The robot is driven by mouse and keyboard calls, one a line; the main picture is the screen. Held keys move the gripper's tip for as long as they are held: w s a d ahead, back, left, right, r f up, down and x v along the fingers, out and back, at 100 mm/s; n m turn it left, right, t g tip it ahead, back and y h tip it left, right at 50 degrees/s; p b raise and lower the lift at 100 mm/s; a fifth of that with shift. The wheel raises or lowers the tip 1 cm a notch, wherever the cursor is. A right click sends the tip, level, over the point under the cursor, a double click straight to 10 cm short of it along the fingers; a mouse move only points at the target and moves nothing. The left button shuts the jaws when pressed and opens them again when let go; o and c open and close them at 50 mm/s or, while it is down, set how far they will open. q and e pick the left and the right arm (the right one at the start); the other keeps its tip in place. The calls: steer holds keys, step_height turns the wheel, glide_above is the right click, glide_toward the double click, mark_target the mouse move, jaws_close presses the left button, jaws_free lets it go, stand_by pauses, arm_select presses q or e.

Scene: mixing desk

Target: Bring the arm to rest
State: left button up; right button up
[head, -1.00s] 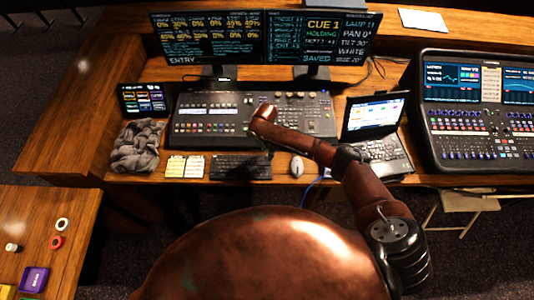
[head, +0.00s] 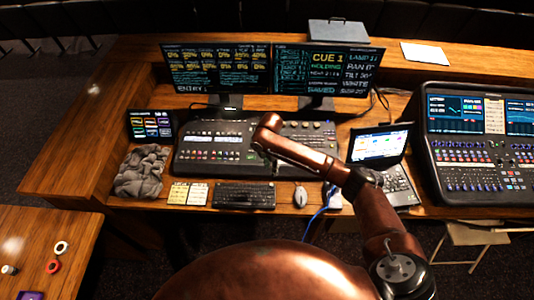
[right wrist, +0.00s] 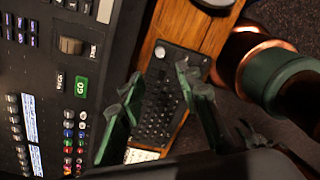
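My right arm (head: 320,163) reaches in from the lower right over the desk, bent at the elbow. Its right gripper (head: 272,163) hangs over the front edge of the lighting console (head: 222,157), above and behind the keyboard (head: 244,196); it is small and dark in the head view. In the right wrist view the green fingers of the gripper (right wrist: 157,82) stand apart with nothing held between them. The keyboard (right wrist: 163,100) shows below and between the fingers. My left gripper is in neither view.
Two monitors (head: 217,72) stand behind the console. A laptop (head: 380,147) and mixing desk (head: 480,150) are right. A side table (head: 40,240) is lower left.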

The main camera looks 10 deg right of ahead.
steer(key=s+a+f+m, duration=0.1)
steer(key=s+f, duration=0.1)
steer(key=s+a+f+m+y, duration=0.1)
steer(key=s+f, duration=0.1)
steer(key=s, duration=0.1)
steer(key=s+a+f+y, duration=0.1)
steer(key=s+a+f, duration=0.1)
steer(key=s, duration=0.1)
steer(key=shift+s+m, duration=0.1)
steer(key=shift+m, duration=0.3)
steer(key=s+f+m+t+y, duration=0.1)
steer(key=s+m+t, duration=0.1)
steer(key=s+m, duration=0.4)
steer(key=s+d+r+m+t+h, duration=0.1)
steer(key=s+d+r+m+h, duration=0.1)
steer(key=s+d+m, duration=0.65)
steer(key=s+d+r+m+t+h, duration=0.15)
steer(key=s+d+m, duration=0.25)
steer(key=s+d, duration=0.95)
step_height(320, 180, down, 34)
steer(key=g+b, duration=0.2)
steer(key=b, duration=0.4)
steer(key=s+f+b, duration=0.2)
steer(key=s+f, duration=0.8)
steer(key=f, duration=0.2)
steer(key=s+a+f+n+g+b, duration=0.1)
steer(key=s+f+b, duration=0.2)
steer(key=s+f, duration=0.7)
step_height(320, 180, down, 3)
steer(key=shift+f, duration=0.1)
